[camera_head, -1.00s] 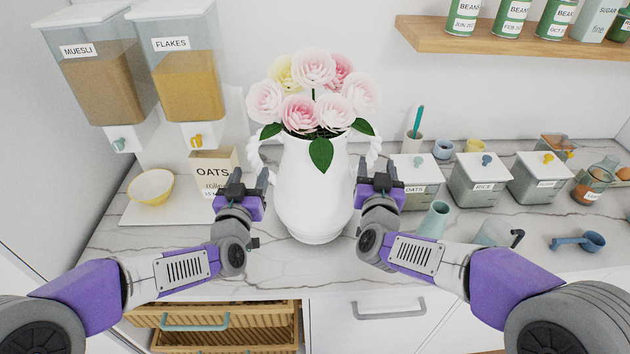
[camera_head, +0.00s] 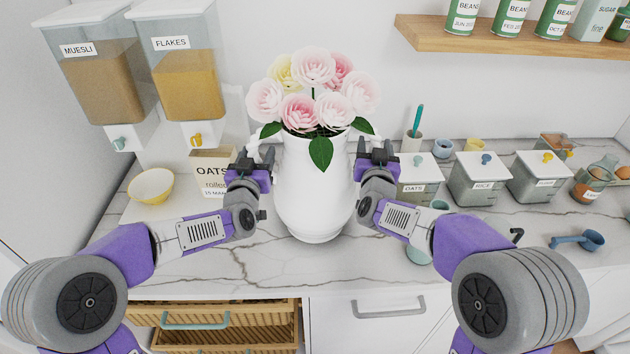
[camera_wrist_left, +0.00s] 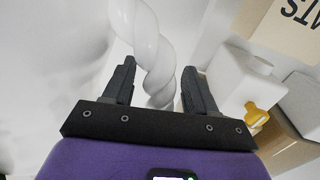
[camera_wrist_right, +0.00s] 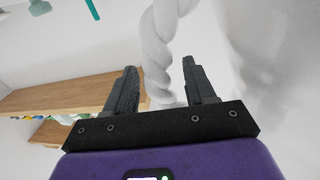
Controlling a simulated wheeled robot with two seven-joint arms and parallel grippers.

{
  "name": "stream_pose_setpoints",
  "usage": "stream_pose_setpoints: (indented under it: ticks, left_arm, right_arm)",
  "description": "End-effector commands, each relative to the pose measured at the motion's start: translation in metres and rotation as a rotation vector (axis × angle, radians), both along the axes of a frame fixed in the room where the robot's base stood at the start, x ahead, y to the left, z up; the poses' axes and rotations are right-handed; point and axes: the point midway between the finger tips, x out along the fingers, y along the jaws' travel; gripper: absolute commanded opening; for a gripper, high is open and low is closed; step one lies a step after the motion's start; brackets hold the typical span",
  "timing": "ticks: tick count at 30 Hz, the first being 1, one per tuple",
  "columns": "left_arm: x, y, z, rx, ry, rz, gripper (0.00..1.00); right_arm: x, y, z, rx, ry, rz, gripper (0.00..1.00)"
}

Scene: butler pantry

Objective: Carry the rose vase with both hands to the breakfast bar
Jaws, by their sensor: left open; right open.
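The white rose vase (camera_head: 314,195) stands upright on the marble counter, holding pink and yellow roses (camera_head: 314,95). It has a twisted handle on each side. My left gripper (camera_head: 254,160) is open at the left handle. In the left wrist view the twisted handle (camera_wrist_left: 152,50) runs between the open fingers (camera_wrist_left: 158,88). My right gripper (camera_head: 377,150) is open at the right handle. In the right wrist view that handle (camera_wrist_right: 158,55) lies between the open fingers (camera_wrist_right: 163,88). I cannot tell whether any finger touches a handle.
An oats box (camera_head: 212,172) and a yellow bowl (camera_head: 151,186) stand left, below the cereal dispensers (camera_head: 187,80). Lidded canisters (camera_head: 480,180) and a blue scoop (camera_head: 578,241) are on the right. A wooden shelf (camera_head: 500,42) is above. An open drawer with baskets (camera_head: 210,325) is below the counter.

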Motion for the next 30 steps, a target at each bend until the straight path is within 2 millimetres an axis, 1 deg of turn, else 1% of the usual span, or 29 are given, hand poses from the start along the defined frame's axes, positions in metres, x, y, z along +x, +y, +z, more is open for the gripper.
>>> stream_pose_setpoints:
  ticks: [3,4,12,14,15,30]
  left_arm:
    - [-0.0002,0.0,0.0,0.0,0.0,0.0,0.57]
    - [-0.0002,0.0,0.0,0.0,0.0,0.0,0.54]
    - [-0.0003,0.0,0.0,0.0,0.0,0.0,0.12]
    - [-0.0003,0.0,0.0,0.0,0.0,0.0,0.03]
    - [-0.0003,0.0,0.0,0.0,0.0,0.0,0.0]
    - [-0.0004,0.0001,-0.0001,0.0,0.0,0.0,0.0]
  right_arm:
    - [-0.0002,0.0,-0.0001,0.0,0.0,0.0,0.55]
    - [-0.0002,0.0,-0.0001,0.0,0.0,0.0,0.52]
    - [-0.0004,0.0001,-0.0001,0.0,0.0,0.0,0.1]
    - [-0.0004,0.0001,-0.0001,0.0,0.0,0.0,0.01]
    - [-0.0004,0.0001,-0.0001,0.0,0.0,0.0,0.0]
    - [-0.0005,0.0001,-0.0002,0.0,0.0,0.0,0.0]
